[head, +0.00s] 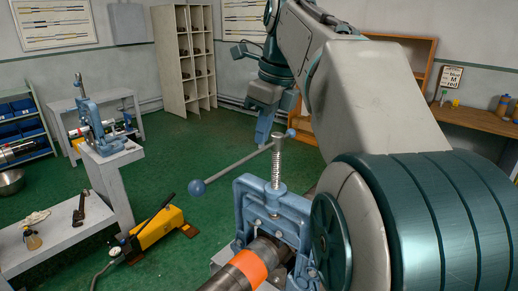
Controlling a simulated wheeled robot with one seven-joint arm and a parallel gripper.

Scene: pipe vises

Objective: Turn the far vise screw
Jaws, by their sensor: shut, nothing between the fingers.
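The far vise (90,122) is blue and stands on a grey bench at the left, well away from my gripper. Its upright screw (79,88) rises from the top of the frame; its handle is too small to make out clearly. A nearer blue vise (248,205) stands at front centre, with a threaded screw (277,160) and a long bar handle (238,162) with ball ends. My gripper (263,136) points down, shut and empty, close to that bar in the picture. I cannot tell whether it touches the bar.
A dark pipe with an orange band (248,266) sits in the near vise. A yellow hand pump (158,237) lies on the green floor between the vises. A low grey bench (50,240) holds a wrench (79,209). Open floor (190,140) lies behind.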

